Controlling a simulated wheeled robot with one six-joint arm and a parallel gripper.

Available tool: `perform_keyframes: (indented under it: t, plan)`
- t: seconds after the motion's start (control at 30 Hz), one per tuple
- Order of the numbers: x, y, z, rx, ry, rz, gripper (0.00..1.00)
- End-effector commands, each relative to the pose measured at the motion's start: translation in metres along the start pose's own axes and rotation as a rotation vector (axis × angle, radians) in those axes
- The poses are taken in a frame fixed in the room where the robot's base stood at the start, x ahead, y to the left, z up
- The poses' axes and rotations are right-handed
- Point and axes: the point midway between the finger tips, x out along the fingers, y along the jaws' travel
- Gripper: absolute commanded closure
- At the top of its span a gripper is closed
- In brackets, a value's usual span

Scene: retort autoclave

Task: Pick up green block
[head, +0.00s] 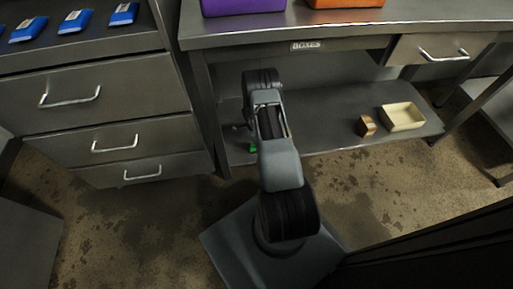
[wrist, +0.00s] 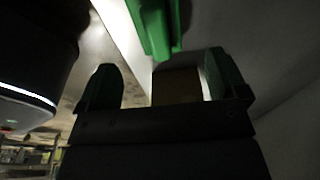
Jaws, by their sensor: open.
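A small bright green spot (head: 253,147) shows at the front edge of the lower shelf in the head view, beside my arm. I cannot tell whether it is the green block or part of my gripper. In the wrist view, my gripper (wrist: 166,78) is open, with dark green fingers apart. A bright green piece (wrist: 156,25) shows at the top of that view, beyond the fingers; its full shape is cut off. A brown surface (wrist: 178,87) shows between the fingers, and I cannot tell what it is. My arm hides much of the gripper in the head view.
The lower shelf (head: 325,110) holds a small wooden block (head: 367,125) and a cream tray (head: 402,116) to the right. The worktop (head: 340,27) overhangs it, with purple (head: 240,5) and orange (head: 345,3) bins. A drawer cabinet (head: 100,100) stands left.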

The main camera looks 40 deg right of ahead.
Motion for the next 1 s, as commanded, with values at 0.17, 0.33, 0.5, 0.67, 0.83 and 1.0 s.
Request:
perform_keyframes:
  t: [0.17, 0.33, 0.5, 0.67, 0.83, 1.0]
  plan:
    - [0.022, 0.0, 0.0, 0.001, 0.0, -0.001, 0.08]
    - [0.028, 0.0, 0.001, -0.001, 0.0, -0.001, 0.08]
    - [0.039, 0.001, 0.003, -0.003, 0.0, 0.0, 0.08]
    - [0.061, 0.002, 0.006, -0.004, 0.0, 0.0, 0.08]
    - [0.079, 0.001, 0.006, -0.003, -0.001, -0.001, 0.08]
    - [0.079, 0.001, 0.005, -0.004, -0.001, -0.001, 0.08]
